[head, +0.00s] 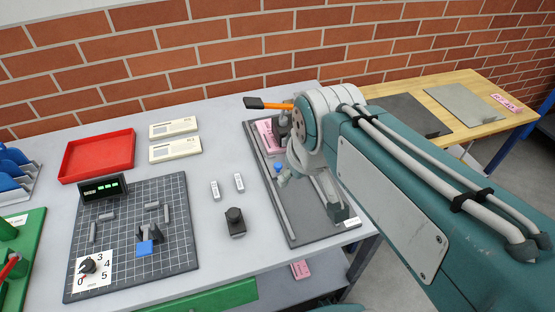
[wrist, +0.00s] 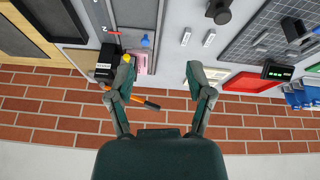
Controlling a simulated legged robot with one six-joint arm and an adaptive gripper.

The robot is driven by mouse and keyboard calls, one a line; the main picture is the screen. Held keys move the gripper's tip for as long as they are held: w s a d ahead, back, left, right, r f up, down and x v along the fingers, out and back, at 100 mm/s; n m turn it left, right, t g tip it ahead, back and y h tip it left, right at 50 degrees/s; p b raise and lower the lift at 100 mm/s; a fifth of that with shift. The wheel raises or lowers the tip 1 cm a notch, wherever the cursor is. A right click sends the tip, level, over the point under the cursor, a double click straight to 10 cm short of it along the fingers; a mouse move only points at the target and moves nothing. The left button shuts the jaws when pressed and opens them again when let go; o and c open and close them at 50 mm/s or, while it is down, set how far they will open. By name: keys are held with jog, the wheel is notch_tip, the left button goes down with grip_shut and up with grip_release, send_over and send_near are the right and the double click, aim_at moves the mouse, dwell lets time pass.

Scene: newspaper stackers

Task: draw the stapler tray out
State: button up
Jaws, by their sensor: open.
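A dark grey tray-like base (head: 293,222) with light rails lies on the right part of the grey table; it also shows in the wrist view (wrist: 134,18). I cannot tell which part of it slides. A pink paper stack (head: 264,136) and a blue knob (head: 277,167) are on it. A black block (wrist: 107,62), perhaps the stapler, is at its wall end, partly hidden by my arm in the head view. My gripper (wrist: 160,72) is open and empty, fingers apart above the table's wall side. The left finger overlaps the black block and pink stack in view.
A black knobbed block (head: 235,222), a gridded board (head: 115,235) and a red tray (head: 97,156) stand left. A green front (head: 215,300) is under the table edge. A wooden table (head: 460,88) is at right.

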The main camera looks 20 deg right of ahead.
jog(key=w+d+f+n+g, duration=0.15)
jog(key=w+n, duration=0.25)
jog(key=w, duration=0.7)
jog(key=n+g, duration=0.3)
send_over(278, 164)
notch_tip(278, 164, down, 6)
notch_tip(278, 164, down, 11)
jog(key=shift+a+r, duration=0.1)
grip_shut()
